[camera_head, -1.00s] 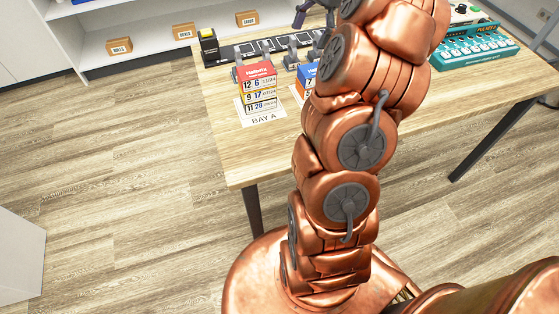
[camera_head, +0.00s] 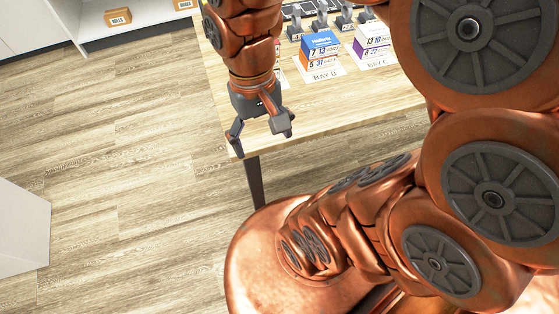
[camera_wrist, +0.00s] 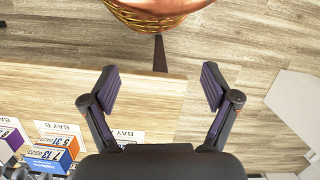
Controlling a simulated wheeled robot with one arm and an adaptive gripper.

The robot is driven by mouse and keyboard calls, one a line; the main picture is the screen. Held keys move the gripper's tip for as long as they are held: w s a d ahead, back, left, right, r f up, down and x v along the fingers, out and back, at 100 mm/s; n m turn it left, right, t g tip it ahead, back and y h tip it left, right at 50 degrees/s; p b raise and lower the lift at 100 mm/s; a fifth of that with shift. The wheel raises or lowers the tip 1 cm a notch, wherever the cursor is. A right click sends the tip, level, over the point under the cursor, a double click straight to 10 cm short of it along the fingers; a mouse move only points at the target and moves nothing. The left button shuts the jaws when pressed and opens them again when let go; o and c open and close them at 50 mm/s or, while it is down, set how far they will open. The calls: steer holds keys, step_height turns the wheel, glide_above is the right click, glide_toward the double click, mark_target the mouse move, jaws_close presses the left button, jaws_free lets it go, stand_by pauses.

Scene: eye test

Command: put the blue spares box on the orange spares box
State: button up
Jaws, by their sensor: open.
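The blue spares box (camera_head: 320,41) sits on top of the orange spares box (camera_head: 308,61) on the BAY B card. The two boxes also show at the lower left in the wrist view, blue (camera_wrist: 40,165) and orange (camera_wrist: 46,153). My gripper (camera_head: 260,138) is open and empty by the table's front left corner, to the left of and nearer than the stack, apart from it. In the wrist view my two fingers (camera_wrist: 158,88) are spread wide with nothing between them. My arm hides the BAY A stack in the head view.
A stack with purple (camera_head: 372,50) stands on the BAY C card to the right. Grey stands and a black strip lie behind the stacks. The table's front strip (camera_head: 340,98) is bare. A shelf with a brown box (camera_head: 118,16) is at the back left.

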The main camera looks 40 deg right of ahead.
steer(key=s+f, duration=0.1)
steer(key=s+f+n, duration=0.1)
steer(key=s, duration=0.1)
steer(key=s+n, duration=0.1)
steer(key=s, duration=0.1)
steer(key=shift+s+a+f+h, duration=0.1)
steer(key=shift+f+h, duration=0.2)
steer(key=shift+f, duration=0.1)
steer(key=s+p+v, duration=0.2)
steer(key=p+v, duration=1)
steer(key=shift+r+t, duration=0.3)
steer(key=shift+r, duration=0.25)
